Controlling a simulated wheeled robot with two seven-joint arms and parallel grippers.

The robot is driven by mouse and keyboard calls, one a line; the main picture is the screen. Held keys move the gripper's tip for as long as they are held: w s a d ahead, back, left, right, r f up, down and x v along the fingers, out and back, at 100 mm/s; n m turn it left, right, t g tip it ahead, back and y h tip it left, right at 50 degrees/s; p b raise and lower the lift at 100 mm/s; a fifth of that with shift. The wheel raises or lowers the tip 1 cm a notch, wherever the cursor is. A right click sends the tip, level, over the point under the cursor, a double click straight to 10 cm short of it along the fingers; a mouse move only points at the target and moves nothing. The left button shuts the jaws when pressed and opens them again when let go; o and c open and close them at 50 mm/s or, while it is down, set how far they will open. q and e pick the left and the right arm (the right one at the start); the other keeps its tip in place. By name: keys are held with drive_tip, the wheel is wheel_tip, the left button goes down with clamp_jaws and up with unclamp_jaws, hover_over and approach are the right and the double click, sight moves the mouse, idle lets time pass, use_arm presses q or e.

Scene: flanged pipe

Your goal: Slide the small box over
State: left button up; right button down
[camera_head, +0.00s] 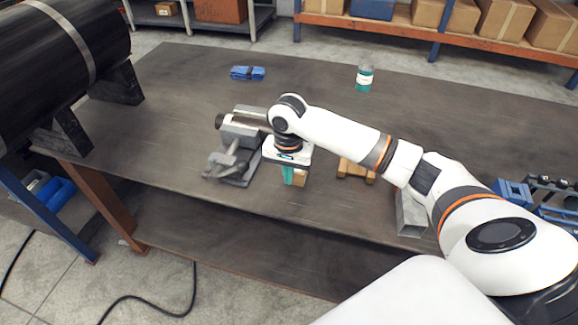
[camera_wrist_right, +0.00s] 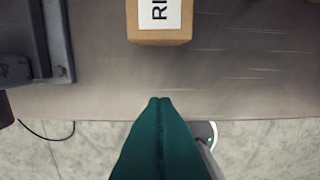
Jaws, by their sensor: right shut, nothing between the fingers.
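The small box (camera_head: 300,178) is brown cardboard and stands on the dark table, partly hidden behind my right gripper in the head view. In the right wrist view the small box (camera_wrist_right: 160,36) shows at the top centre with a white label bearing dark letters. My right gripper (camera_head: 289,182) has teal fingers and points down beside the box. In the right wrist view its fingertips (camera_wrist_right: 160,101) are together and empty, with a visible gap between them and the box's near face. My left gripper is not in view.
A grey vise (camera_head: 235,150) stands just left of the box. A wooden block (camera_head: 355,170) lies to the right, near a grey metal channel (camera_head: 410,215). The table's front edge (camera_head: 330,243) is close.

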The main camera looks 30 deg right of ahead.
wheel_tip(320, 180, down, 6)
drive_tip(key=shift+d+r+p, duration=0.1)
drive_tip(key=shift+p, duration=0.2)
drive_tip(key=shift+w+d+r+p, duration=0.15)
drive_tip(key=shift+w+d+p, duration=0.15)
drive_tip(key=shift+w+d, duration=1)
drive_tip(key=shift+d, duration=0.2)
